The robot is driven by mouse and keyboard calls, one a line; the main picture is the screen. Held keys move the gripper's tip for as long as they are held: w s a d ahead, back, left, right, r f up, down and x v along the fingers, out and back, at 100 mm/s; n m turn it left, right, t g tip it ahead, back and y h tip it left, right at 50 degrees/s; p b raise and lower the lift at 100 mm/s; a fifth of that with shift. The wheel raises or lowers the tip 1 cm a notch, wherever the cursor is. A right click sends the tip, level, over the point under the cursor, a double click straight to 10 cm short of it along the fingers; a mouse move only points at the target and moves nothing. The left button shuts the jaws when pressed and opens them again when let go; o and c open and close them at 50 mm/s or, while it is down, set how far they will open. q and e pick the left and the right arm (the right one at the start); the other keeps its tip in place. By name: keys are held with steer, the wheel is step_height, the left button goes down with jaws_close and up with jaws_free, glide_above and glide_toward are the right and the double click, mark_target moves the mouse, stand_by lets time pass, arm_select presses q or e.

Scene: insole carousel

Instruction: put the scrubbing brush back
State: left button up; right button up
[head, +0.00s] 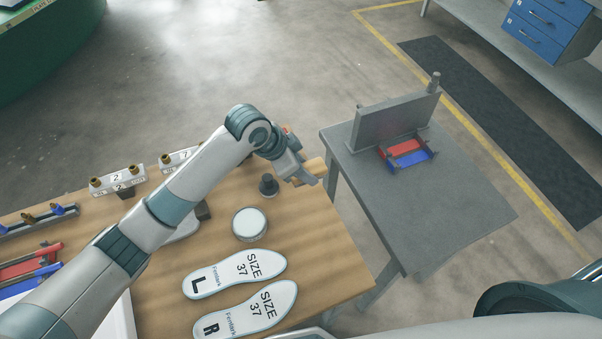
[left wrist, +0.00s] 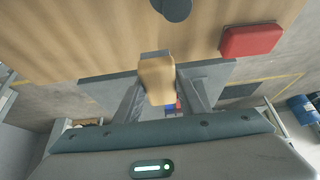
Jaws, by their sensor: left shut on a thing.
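The scrubbing brush (head: 314,166) shows as a pale wooden block near the right edge of the wooden table. My left gripper (head: 302,174) is shut on it. In the left wrist view the brush (left wrist: 156,80) sits between the two fingers of the left gripper (left wrist: 163,98). Its bristles cannot be made out, and part of it is hidden by the fingers. I cannot tell whether it touches the table. My right gripper is not in view.
A dark round knob (head: 268,186) and a round tin (head: 249,224) stand near the gripper. Two insoles (head: 235,275) lie in front. A red box (left wrist: 251,40) shows in the left wrist view. A grey table (head: 430,215) with a fixture stands right, across a gap.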

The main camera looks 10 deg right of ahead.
arm_select(q)
steer(key=shift+w+a+f, duration=0.3)
steer(key=shift+w+a, duration=0.1)
steer(key=shift+f+p, duration=0.9)
steer(key=shift+f, duration=1.15)
steer(key=shift+f, duration=0.25)
